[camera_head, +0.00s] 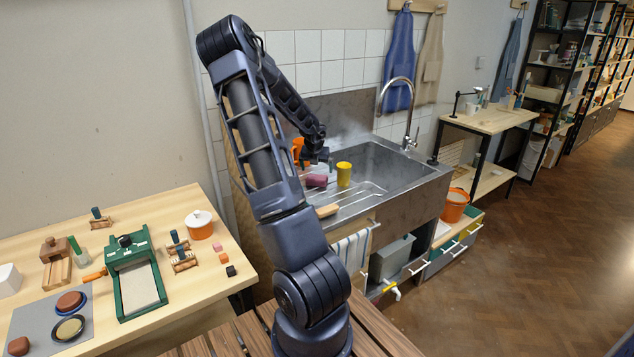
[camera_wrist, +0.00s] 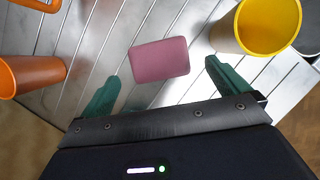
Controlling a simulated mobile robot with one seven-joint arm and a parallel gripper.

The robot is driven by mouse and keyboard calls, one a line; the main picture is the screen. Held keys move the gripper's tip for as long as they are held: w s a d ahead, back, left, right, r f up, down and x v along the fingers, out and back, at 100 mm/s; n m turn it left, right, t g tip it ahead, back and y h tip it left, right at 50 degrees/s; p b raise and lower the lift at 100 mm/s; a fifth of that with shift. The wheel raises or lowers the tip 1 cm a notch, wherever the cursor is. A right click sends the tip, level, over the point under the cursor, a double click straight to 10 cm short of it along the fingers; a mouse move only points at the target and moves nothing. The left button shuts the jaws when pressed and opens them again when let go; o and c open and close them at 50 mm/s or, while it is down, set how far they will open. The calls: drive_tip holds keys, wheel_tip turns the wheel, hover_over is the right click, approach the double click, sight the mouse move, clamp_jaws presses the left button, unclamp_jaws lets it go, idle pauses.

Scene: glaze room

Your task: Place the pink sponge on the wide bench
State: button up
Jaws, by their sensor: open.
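The pink sponge (camera_wrist: 160,60) lies on the ribbed metal drainboard, between and just beyond the tips of my gripper (camera_wrist: 163,82) in the wrist view. My gripper's green fingers are open and apart from it on both sides. In the head view the sponge (camera_head: 317,181) shows beside the sink, just below my gripper (camera_head: 322,163). A broad wooden bench (camera_head: 190,290) fills the lower left with pottery tools on it. A smaller wooden bench (camera_head: 489,120) stands right of the sink. I cannot tell for certain which one is called the wide bench.
A yellow cup (camera_wrist: 268,25) stands right of the sponge, near my right finger. An orange cup (camera_wrist: 30,75) is at the left. The steel sink basin (camera_head: 385,165) and tap lie behind. The left bench has bare wood near its front right edge.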

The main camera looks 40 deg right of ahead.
sight(317, 176)
drive_tip(key=shift+a+x, duration=0.2)
drive_tip(key=shift+x, duration=3.15)
drive_tip(key=shift+c, duration=0.2)
drive_tip(key=c, duration=0.8)
drive_tip(key=shift+r, duration=0.1)
wheel_tip(317, 176, up, 20)
drive_tip(key=shift+f, duration=0.1)
